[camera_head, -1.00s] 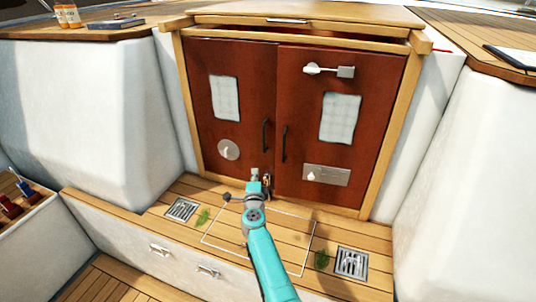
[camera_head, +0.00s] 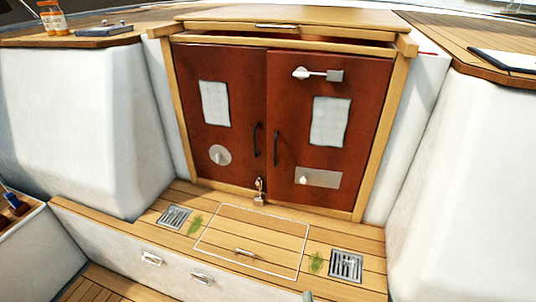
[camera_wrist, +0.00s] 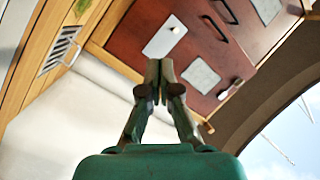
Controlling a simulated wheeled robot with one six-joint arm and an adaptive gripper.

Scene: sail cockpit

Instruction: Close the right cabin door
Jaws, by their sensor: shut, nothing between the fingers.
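The right cabin door (camera_head: 330,130) is a red-brown panel with a pale window, a metal latch (camera_head: 318,74) at its top and a black handle (camera_head: 276,149) at its left edge. It looks flush beside the left cabin door (camera_head: 218,115) in the frame. In the wrist view both doors appear tilted, with the right door (camera_wrist: 193,62) nearer. My gripper (camera_wrist: 160,64) is shut and empty; its tips overlap the door's lower area in the picture, and I cannot tell whether they touch it. The head view does not show the gripper.
A padlock (camera_head: 259,192) stands at the foot of the doors. The wooden step holds a hatch with a small handle (camera_head: 245,253) and metal drains (camera_head: 346,265). White cockpit walls (camera_head: 455,190) flank the doorway. A closed sliding hatch (camera_head: 290,25) lies above.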

